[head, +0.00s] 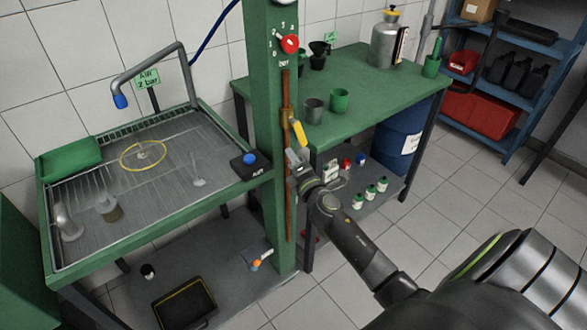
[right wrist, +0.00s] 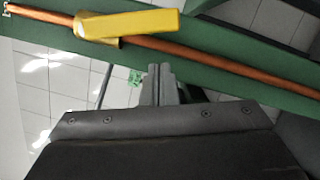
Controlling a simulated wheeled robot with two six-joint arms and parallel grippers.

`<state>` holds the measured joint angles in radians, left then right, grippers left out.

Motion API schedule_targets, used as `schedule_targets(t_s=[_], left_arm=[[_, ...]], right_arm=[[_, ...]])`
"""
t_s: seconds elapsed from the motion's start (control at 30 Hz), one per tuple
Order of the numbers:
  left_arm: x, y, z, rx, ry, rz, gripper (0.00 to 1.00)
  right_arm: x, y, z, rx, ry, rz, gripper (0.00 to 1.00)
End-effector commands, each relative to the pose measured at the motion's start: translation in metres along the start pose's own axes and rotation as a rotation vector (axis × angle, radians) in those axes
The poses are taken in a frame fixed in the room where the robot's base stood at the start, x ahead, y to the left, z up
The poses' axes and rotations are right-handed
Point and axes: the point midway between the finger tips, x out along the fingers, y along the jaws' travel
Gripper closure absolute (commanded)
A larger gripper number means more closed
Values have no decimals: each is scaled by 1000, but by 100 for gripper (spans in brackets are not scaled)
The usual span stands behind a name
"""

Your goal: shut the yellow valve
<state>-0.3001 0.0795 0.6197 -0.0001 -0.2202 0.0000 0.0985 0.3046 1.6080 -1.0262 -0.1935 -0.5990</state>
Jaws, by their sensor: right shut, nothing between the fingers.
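The yellow valve handle (head: 298,133) sits on a brass valve body (head: 287,117) on the copper pipe (head: 286,90), which runs up the green post. The handle points down and a little right, at a small angle to the pipe. In the right wrist view the yellow handle (right wrist: 140,23) lies across the top, beyond my fingertips. My right gripper (head: 292,157) is shut and empty, just below the handle's lower end. In the right wrist view a gap shows between the fingertips (right wrist: 158,70) and the handle. My left gripper is not in view.
The green post (head: 263,90) carries a red knob (head: 290,44) above the valve. A wash basin (head: 105,220) with a blue button box (head: 250,163) stands left. A green bench (head: 370,75) with cups stands right, with bottles on its lower shelf. Open floor (head: 440,180) lies right.

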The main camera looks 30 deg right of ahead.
Motion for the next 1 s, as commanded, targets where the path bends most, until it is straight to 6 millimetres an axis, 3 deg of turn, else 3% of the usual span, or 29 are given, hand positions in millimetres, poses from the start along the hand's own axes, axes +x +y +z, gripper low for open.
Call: schedule_targets(t_s=[0.23,1.0], left_arm=[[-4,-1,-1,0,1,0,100],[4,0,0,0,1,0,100]], right_arm=[[5,1,22,1,1,0,100],[6,-2,27,-57,1,15,100]])
